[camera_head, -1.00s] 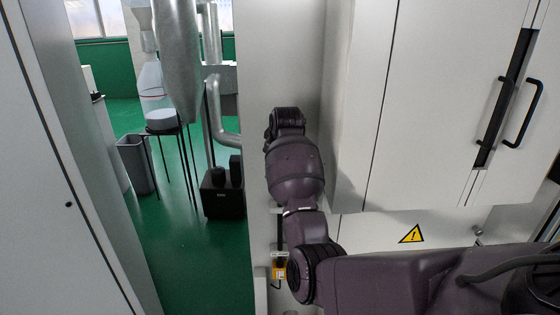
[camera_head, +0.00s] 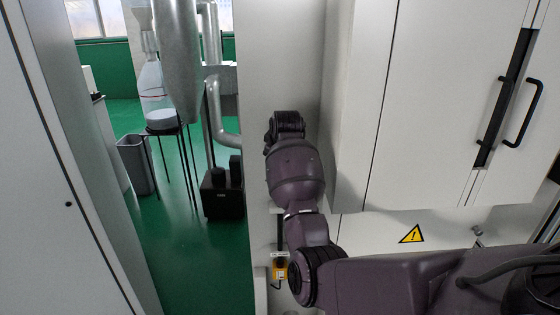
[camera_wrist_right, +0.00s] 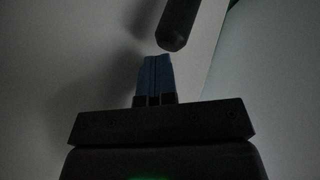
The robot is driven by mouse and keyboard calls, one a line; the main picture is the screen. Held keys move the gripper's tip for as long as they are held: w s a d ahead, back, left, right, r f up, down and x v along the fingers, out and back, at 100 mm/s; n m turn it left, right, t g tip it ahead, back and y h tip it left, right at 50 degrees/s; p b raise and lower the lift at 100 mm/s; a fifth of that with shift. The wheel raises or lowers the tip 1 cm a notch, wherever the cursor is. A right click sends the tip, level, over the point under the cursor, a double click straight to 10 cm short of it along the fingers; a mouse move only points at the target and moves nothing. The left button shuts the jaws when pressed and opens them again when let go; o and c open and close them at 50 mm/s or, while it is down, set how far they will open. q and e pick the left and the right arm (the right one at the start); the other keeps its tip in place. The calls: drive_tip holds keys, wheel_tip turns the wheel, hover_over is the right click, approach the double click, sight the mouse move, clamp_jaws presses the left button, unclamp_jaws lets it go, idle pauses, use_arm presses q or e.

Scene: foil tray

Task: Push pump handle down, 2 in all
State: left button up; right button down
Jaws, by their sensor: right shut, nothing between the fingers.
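My right gripper (camera_wrist_right: 155,65) shows in the right wrist view with its blue fingers shut together and nothing between them. A dark bar with a rounded end (camera_wrist_right: 180,22) hangs just beyond the fingertips, a little to the right. It looks like the pump handle, but only its end shows, and I cannot tell whether the fingers touch it. In the head view my right arm reaches up along a pale wall panel, and its gripper is hidden behind the wrist. My left gripper is in neither view.
White cabinets (camera_head: 430,110) with black handles stand close on the right. A yellow box (camera_head: 280,268) is on the wall below my arm. Left of the panel, the green floor (camera_head: 170,240) is open, with a grey bin (camera_head: 136,163) and a bottle on a stand (camera_head: 155,95) behind.

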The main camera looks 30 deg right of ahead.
drive_tip(key=shift+f+b, duration=0.3)
drive_tip(key=shift+f, duration=1.7)
idle(1.9)
drive_tip(key=shift+r, duration=0.1)
drive_tip(key=shift+r+p, duration=0.35)
drive_tip(key=shift+r, duration=2.6)
wheel_tip(320, 180, up, 5)
drive_tip(key=shift+f, duration=0.1)
